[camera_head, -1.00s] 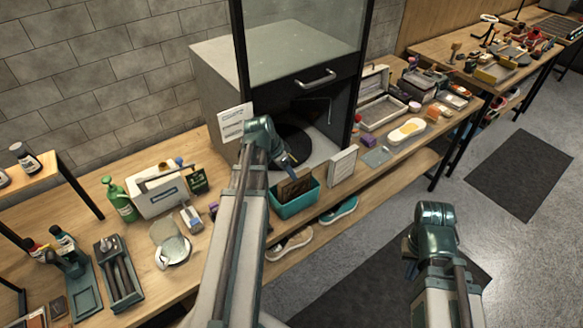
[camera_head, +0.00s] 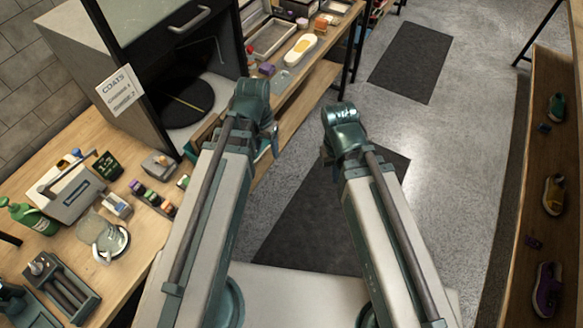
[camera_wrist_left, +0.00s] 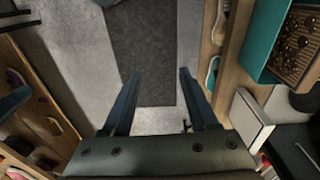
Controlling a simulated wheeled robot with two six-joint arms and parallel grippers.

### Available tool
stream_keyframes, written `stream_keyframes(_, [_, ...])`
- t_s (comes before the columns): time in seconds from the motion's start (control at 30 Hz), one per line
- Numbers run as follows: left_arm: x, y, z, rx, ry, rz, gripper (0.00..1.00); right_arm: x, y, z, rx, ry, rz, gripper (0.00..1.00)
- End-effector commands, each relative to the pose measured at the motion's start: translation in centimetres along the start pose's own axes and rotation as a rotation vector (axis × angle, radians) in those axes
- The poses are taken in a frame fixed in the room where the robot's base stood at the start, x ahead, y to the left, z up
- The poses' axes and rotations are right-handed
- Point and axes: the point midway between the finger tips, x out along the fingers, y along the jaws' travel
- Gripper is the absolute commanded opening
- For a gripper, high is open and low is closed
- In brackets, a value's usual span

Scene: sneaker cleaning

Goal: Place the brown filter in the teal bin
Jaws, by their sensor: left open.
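The teal bin (camera_wrist_left: 262,42) shows at the upper right of the left wrist view, on the wooden bench. The brown filter (camera_wrist_left: 299,45), a panel with round holes, sits in the bin in that view, partly cut off by the frame edge. In the head view my left arm hides most of the bin and filter. My left gripper (camera_wrist_left: 160,76) is open and empty, with floor below its fingers and the bin off to its right. In the head view my left gripper (camera_head: 273,146) is beside the bench edge. My right gripper (camera_head: 326,156) hangs over the floor; its fingers are unclear.
A cabinet (camera_head: 95,60) with a dark opening stands on the bench (camera_head: 60,150). A white box (camera_wrist_left: 247,118) is near the bin. Shoes lie on the shelf under the bench. A shoe rack (camera_head: 535,190) stands at right. The floor between has free room.

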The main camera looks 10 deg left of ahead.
Motion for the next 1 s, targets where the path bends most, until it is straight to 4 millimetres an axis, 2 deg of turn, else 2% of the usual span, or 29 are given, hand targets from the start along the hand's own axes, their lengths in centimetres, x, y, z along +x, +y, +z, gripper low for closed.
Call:
stream_keyframes(0.03, [0.1, 2.6, 0.6, 0.008, -0.028, -0.017, 0.6, 0.0, 0.0, 0.0, 0.0, 0.0, 0.0, 0.0])
stream_keyframes(0.1, [0.1, 5.1, 1.2, -0.001, -0.06, -0.044, 0.6, 0.0, 0.0, 0.0, 0.0, 0.0, 0.0, 0.0])
stream_keyframes(0.2, [0.1, 7.7, 2.1, -0.014, -0.091, -0.08, 0.6, 0.0, 0.0, 0.0, 0.0, 0.0, 0.0, 0.0])
stream_keyframes(0.3, [0.1, 9.3, 2.7, -0.025, -0.109, -0.107, 0.6, 0.0, 0.0, 0.0, 0.0, 0.0, 0.0, 0.0])
stream_keyframes(0.43, [0.1, 10.2, 3.1, -0.033, -0.118, -0.126, 0.6, 0.0, 0.0, 0.0, 0.0, 0.0, 0.0, 0.0])
stream_keyframes(0.77, [0.2, 10.2, 3.1, -0.037, -0.119, -0.128, 0.6, 0.1, 0.0, 0.0, 0.0, 0.0, 0.0, 0.0])
stream_keyframes(0.87, [1.2, 10.2, 3.2, -0.037, -0.119, -0.128, 0.6, 1.1, -0.1, -0.1, 0.0, 0.0, 0.0, 0.0])
stream_keyframes(1.0, [3.6, 10.1, 3.3, -0.038, -0.119, -0.128, 0.6, 3.5, -0.3, -0.2, 0.001, 0.0, 0.0, 0.0])
